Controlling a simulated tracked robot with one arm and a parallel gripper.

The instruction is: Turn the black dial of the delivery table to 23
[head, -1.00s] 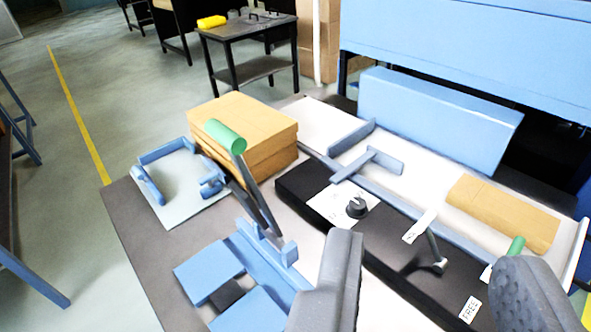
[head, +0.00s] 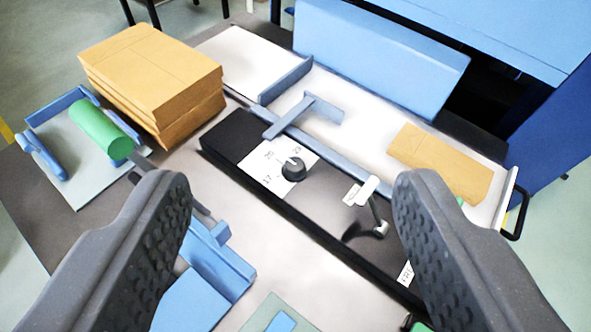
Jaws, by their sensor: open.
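The black dial (head: 293,169) sits on a white scale plate (head: 268,164) on the dark front panel of the delivery table (head: 232,146). Numbers show on the plate; 17 and 20 seem readable, with another at the upper right that is too small to be sure of. I cannot tell the dial's exact setting. My gripper (head: 291,215) is open and empty. Its two dark padded fingers stand wide apart at the lower left and lower right, nearer the camera than the dial. The dial shows in the gap between them, further up, and is not touched.
A lever (head: 378,222) rises from the panel right of the dial. A blue stop bar (head: 306,115) lies behind it. A kraft packet (head: 440,163) lies on the white bed.

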